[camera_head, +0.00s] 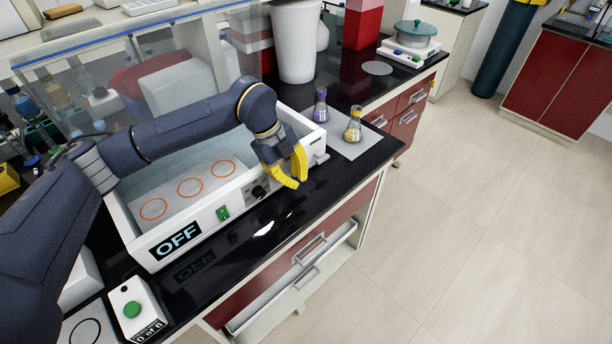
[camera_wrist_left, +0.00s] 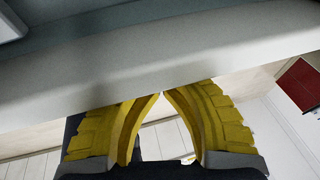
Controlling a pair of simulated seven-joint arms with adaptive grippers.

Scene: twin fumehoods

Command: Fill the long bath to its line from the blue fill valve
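The long bath (camera_head: 152,242) is a white open-topped trough on the black bench, with an "OFF" display (camera_head: 176,242), a green switch (camera_head: 223,213) and a dark knob (camera_head: 259,191) on its front. Orange rings mark the grey plate inside; I cannot make out a water level or fill line. My left gripper (camera_head: 300,183) hangs at the bath's front right end, yellow fingertips almost together and nothing seen between them. In the left wrist view the gripper (camera_wrist_left: 162,95) has its tips by a pale edge. I cannot make out a blue fill valve. My right gripper is out of view.
Two small flasks, purple (camera_head: 320,106) and yellow (camera_head: 352,126), stand on a grey mat (camera_head: 347,149) right of the bath. A counter box with a green button (camera_head: 132,309) sits front left. A clear fumehood pane (camera_head: 150,60) rises behind. An open drawer (camera_head: 290,283) juts out below.

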